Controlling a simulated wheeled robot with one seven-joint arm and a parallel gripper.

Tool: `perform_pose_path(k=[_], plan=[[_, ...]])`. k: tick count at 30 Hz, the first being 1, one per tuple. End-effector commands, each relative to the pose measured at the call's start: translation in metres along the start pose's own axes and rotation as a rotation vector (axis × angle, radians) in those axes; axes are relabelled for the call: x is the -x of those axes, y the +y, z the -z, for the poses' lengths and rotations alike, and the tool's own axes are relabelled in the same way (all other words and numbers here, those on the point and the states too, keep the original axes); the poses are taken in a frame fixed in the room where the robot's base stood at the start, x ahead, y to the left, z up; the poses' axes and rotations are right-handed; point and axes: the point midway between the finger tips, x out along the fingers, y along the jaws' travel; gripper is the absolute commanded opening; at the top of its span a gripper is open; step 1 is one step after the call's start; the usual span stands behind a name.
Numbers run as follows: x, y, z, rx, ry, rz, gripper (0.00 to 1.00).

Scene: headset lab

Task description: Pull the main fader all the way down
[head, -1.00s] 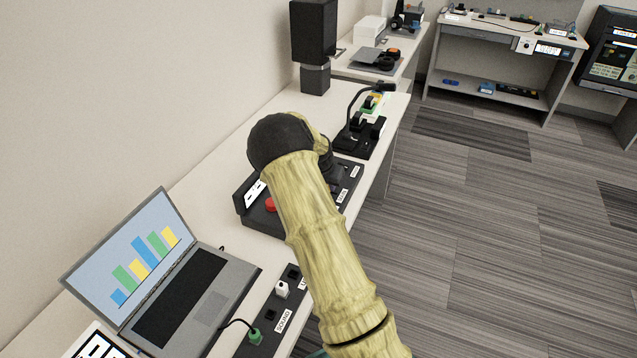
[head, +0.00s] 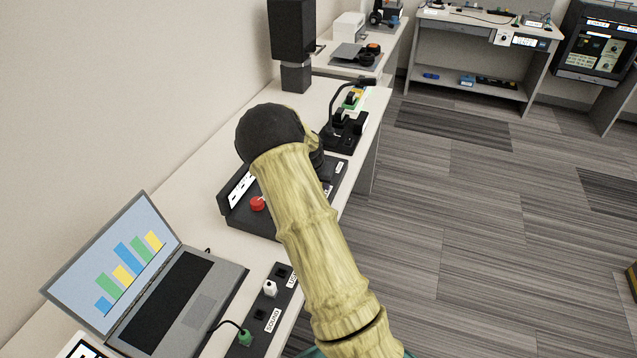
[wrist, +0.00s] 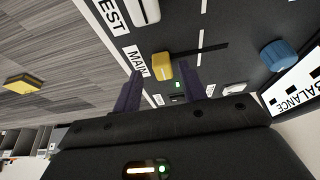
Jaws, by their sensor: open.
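In the wrist view the main fader is a yellow cap (wrist: 162,66) beside a white MAIN label. It sits at the left end of its dark slot, which runs to the right. My gripper (wrist: 160,80) is open, its two dark purple fingers pointing at the panel. The yellow cap shows in line with the gap between the fingertips; I cannot tell whether either finger touches it. In the head view the black mixing console (head: 248,217) stands on the bench, partly hidden by my arm, and the fader and fingers are out of sight there.
A white fader cap (wrist: 146,10) and a blue knob (wrist: 278,54) flank the main fader. A red button (head: 258,203) is on the console. A laptop (head: 150,285) stands in front of it, and a gooseneck microphone (head: 345,125) and a speaker (head: 292,40) behind. Open floor lies right.

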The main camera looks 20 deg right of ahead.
Motion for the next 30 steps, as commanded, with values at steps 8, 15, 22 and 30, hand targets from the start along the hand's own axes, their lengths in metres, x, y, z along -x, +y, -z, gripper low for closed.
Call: perform_pose_path(k=[8, 15, 22, 30], plan=[[0.048, -0.001, 0.0, 0.0, 0.002, 0.004, 0.42], [0.097, -0.001, 0.001, 0.0, 0.003, 0.003, 0.42], [0.142, -0.001, 0.0, 0.0, 0.002, 0.003, 0.42], [0.166, 0.0, 0.0, 0.0, -0.001, -0.002, 0.42]])
